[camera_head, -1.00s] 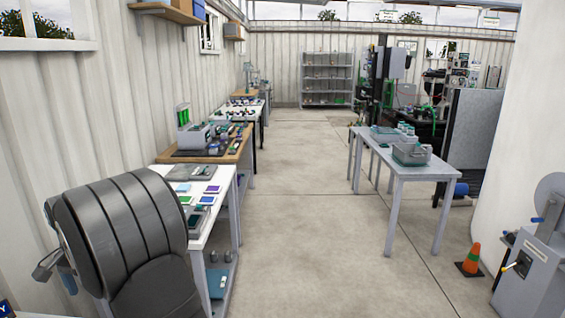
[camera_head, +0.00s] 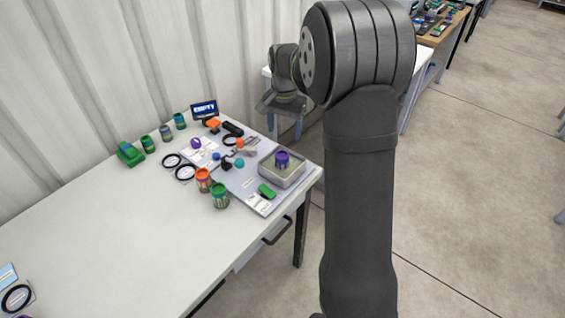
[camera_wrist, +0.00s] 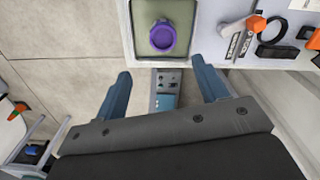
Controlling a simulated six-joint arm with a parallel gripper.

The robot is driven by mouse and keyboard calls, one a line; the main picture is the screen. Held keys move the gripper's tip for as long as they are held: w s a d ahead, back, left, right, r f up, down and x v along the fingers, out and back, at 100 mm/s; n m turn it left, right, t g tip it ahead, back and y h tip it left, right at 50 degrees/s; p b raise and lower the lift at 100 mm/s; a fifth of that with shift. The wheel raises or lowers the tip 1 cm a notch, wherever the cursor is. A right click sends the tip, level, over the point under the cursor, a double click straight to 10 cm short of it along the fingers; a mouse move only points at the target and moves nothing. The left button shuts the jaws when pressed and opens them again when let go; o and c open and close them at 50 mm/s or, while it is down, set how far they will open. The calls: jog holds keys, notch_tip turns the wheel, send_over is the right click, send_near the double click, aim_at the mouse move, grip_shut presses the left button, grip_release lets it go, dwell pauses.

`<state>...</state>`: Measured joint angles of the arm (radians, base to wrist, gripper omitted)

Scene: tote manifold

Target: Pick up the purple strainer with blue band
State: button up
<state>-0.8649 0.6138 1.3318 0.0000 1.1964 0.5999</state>
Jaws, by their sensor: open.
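The purple strainer (camera_head: 282,158) stands upright in a shallow grey tray (camera_head: 287,180) at the table's right end; a darker band shows on it. In the wrist view the purple strainer (camera_wrist: 162,36) sits on the tray's greenish floor, seen from above. My gripper (camera_head: 286,128) is beyond the table's right edge in the head view, apart from the strainer. In the wrist view my gripper (camera_wrist: 162,82) has its two blue fingers spread with nothing between them, and the strainer appears ahead of the fingertips.
Orange (camera_head: 203,180) and green (camera_head: 219,195) containers stand left of the tray. A green block (camera_head: 267,191) lies in front of it. Several rings, small parts and containers lie behind. The white table's (camera_head: 130,225) near left part is mostly clear.

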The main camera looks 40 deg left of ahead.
aim_at(282, 154)
notch_tip(282, 154, down, 8)
jog(key=f, duration=0.5)
jog(key=shift+s+a+f, duration=0.1)
jog(key=shift+s+a, duration=0.15)
jog(key=c, duration=1.2)
jog(key=shift+o, duration=0.2)
